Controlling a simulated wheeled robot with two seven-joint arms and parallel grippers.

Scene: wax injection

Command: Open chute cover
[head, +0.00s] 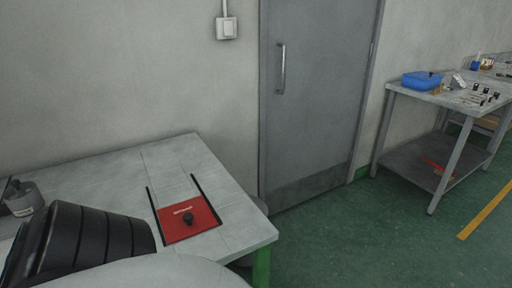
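The chute cover (189,219) is a red square plate with a black knob (188,218) standing on it and a small light label behind the knob. It lies at the front end of two parallel black rails (210,199) set in the light grey table (110,176). Behind the cover, between the rails, the surface looks the same pale grey as the tabletop. Neither gripper shows in the head view. Nothing is touching the cover or its knob.
A grey round object (24,199) stands at the table's left edge. A grey door (315,95) with a handle is behind the table. At right, a metal bench (405,93) holds a blue bin (422,81) and small parts. Green floor lies between.

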